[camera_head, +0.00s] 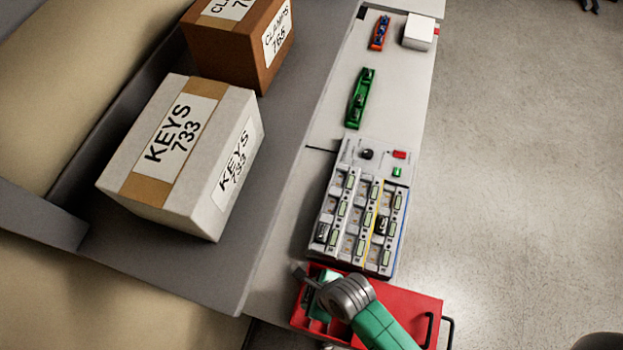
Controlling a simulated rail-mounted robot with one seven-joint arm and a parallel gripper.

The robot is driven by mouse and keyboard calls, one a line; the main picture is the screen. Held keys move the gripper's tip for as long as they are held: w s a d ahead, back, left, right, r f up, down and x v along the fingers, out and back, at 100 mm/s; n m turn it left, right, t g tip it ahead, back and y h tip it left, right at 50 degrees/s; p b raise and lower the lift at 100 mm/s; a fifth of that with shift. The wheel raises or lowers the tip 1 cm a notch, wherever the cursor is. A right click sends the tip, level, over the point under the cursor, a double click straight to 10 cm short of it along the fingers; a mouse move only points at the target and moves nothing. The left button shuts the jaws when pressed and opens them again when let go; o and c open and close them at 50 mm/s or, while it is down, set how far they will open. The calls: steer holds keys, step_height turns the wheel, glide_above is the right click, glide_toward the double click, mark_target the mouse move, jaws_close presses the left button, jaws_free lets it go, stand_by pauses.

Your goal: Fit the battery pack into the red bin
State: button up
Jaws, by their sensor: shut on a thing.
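The red bin (405,304) is at the bottom of the view, at the near end of the counter, with a black handle on its right side. My arm reaches over it from the bottom and covers much of it. My gripper (303,274) is at the bin's upper left corner, just below the pump rack. It is small and partly hidden by my wrist. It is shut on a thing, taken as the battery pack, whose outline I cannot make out. Teal and dark shapes show inside the bin's left part; I cannot tell what they are.
The pump rack (362,217) stands just beyond the bin. Farther along the counter are a green holder (359,98), an orange-and-blue item (379,33) and a white box (418,31). Cartons marked KEYS (185,150) and CLAMPS (240,45) stand left.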

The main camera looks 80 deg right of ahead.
steer(key=shift+f+b, duration=0.75)
steer(key=shift+f, duration=1.55)
steer(key=shift+f, duration=0.3)
steer(key=o, duration=1.1)
steer(key=shift+r, duration=0.1)
steer(key=v, duration=0.7)
steer(key=shift+r+p, duration=0.3)
steer(key=shift+p, duration=0.15)
steer(key=shift+s, duration=0.1)
